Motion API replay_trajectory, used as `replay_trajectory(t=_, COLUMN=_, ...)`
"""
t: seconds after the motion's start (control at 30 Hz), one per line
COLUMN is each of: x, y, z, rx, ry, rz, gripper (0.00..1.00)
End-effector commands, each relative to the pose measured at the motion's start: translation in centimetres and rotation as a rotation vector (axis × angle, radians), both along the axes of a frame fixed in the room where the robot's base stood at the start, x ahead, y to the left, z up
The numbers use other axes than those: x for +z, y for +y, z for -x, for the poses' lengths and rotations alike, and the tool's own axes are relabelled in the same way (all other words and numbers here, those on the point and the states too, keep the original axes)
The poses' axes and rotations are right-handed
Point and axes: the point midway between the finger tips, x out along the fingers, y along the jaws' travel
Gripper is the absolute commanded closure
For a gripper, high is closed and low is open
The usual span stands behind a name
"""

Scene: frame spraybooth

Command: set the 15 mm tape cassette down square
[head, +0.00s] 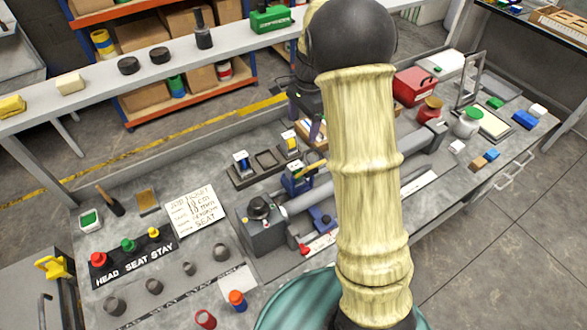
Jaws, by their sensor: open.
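A dark tray (236,183) on the grey bench holds a blue-and-white cassette (241,161) in its left slot and a yellow-and-white cassette (290,143) at its right end. The middle slot looks empty. I cannot read any width, so which cassette is the 15 mm one is unclear. A blue block-like part (297,181) with a yellow bar stands in front of the tray, beside a grey tube. My gripper (306,122) is open, with dark and purple fingers above and behind the tray's right end. My pale arm hides part of it and the bench behind.
A handwritten card (196,210) and a "HEAD SEAT STAY" rack (132,257) lie at left. A grey fixture (262,228) with a black knob stands in front of the tray. A red box (414,86) and jars are at right. A pale shelf (185,60) runs behind.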

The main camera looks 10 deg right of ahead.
Motion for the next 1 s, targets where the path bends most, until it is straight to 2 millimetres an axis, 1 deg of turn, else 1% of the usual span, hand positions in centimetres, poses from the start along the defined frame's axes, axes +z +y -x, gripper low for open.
replay_trajectory(t=0.03, x=-0.7, y=0.0, z=-0.1, rx=-0.007, ry=0.003, rz=0.000, gripper=0.20)
replay_trajectory(t=0.1, x=-0.9, y=0.0, z=-0.2, rx=-0.013, ry=0.005, rz=0.000, gripper=0.20)
replay_trajectory(t=0.5, x=-0.9, y=0.0, z=-0.3, rx=-0.019, ry=0.006, rz=-0.002, gripper=0.20)
replay_trajectory(t=0.63, x=-1.4, y=0.1, z=-0.3, rx=-0.018, ry=0.008, rz=-0.002, gripper=0.20)
replay_trajectory(t=0.77, x=-3.1, y=0.3, z=-0.1, rx=-0.019, ry=0.012, rz=-0.002, gripper=0.20)
replay_trajectory(t=1.0, x=-7.3, y=0.7, z=0.1, rx=-0.019, ry=0.013, rz=-0.002, gripper=0.20)
